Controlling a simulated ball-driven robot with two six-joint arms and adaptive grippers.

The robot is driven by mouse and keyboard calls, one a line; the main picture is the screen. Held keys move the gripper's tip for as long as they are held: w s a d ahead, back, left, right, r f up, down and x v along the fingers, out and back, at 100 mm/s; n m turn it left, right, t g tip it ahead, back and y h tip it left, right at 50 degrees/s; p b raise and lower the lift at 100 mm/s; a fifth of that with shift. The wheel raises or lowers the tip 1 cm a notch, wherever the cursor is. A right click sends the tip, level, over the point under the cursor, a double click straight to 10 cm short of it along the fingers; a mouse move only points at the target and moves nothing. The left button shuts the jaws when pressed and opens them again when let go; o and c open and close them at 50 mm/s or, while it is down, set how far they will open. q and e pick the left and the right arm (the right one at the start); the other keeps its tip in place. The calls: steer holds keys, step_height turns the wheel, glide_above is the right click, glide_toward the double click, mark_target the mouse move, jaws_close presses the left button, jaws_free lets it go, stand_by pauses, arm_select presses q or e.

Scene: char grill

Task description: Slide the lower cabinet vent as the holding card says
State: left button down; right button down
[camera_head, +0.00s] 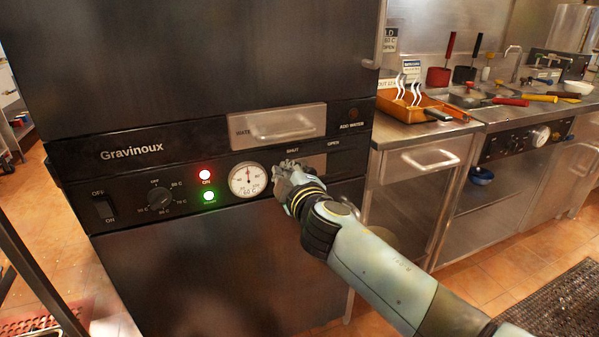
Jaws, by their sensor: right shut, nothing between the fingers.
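The dark holding cabinet (190,60), marked Gravinoux, fills the left and middle. The lower vent strip (316,163) is a pale plate on its control panel, under the words SHUT on the left and OPEN on the right. My right gripper (284,172) is shut and empty at the strip's left end, in front of the panel. It hides that end and any vent knob; I cannot tell whether it touches. My left gripper is out of view.
A round gauge (247,179) sits just left of my gripper, beside red and green lamps and a dial (159,198). A water drawer (278,125) with a handle juts out above the vent. The steel counter (398,134) stands to the right.

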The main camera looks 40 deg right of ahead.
mark_target(314, 159)
steer(key=shift+w+d+f+b, duration=0.1)
steer(key=shift+d+f, duration=0.25)
steer(key=shift+d, duration=0.3)
steer(key=shift+w+d+f+b, duration=0.15)
steer(key=shift+d+f, duration=0.15)
steer(key=shift+d, duration=0.35)
steer(key=shift+w+d+f+b, duration=0.1)
steer(key=shift+d+f, duration=0.25)
steer(key=shift+d, duration=0.3)
steer(key=d, duration=0.2)
steer(key=s+d+b, duration=0.1)
steer(key=d, duration=0.2)
steer(key=shift+s+f, duration=0.1)
steer(key=shift+s+d, duration=0.1)
steer(key=shift+d, duration=0.2)
steer(key=shift+a, duration=0.1)
steer(key=shift+r, duration=0.2)
